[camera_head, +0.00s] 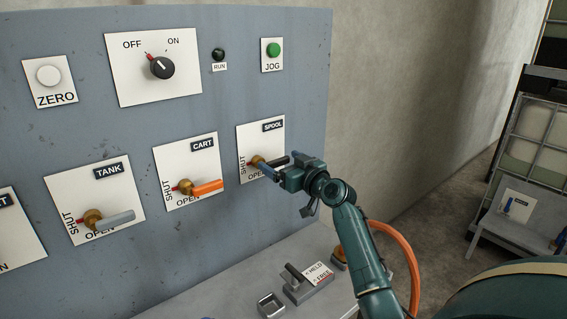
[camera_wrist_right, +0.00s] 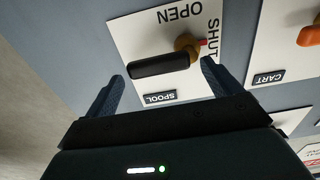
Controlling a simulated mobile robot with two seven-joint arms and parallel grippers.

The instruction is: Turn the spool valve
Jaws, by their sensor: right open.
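The spool valve is on the white SPOOL plate (camera_head: 248,139) at the right of the blue panel. In the wrist view it has a brass hub (camera_wrist_right: 187,44) and a black lever (camera_wrist_right: 160,65) pointing away from the word SHUT. A red mark at the hub is beside SHUT. My right gripper (camera_head: 282,166) is in front of this valve and partly hides it. In the wrist view its two blue fingers (camera_wrist_right: 162,72) are spread, one toward each end of the lever; I cannot tell whether they touch it. My left gripper is not in view.
To the left are the CART valve with an orange lever (camera_head: 207,187) and the TANK valve with a grey lever (camera_head: 115,221). Above are an OFF/ON knob (camera_head: 162,67) and a green JOG button (camera_head: 273,49). A grey ledge (camera_head: 225,290) with small fittings is below.

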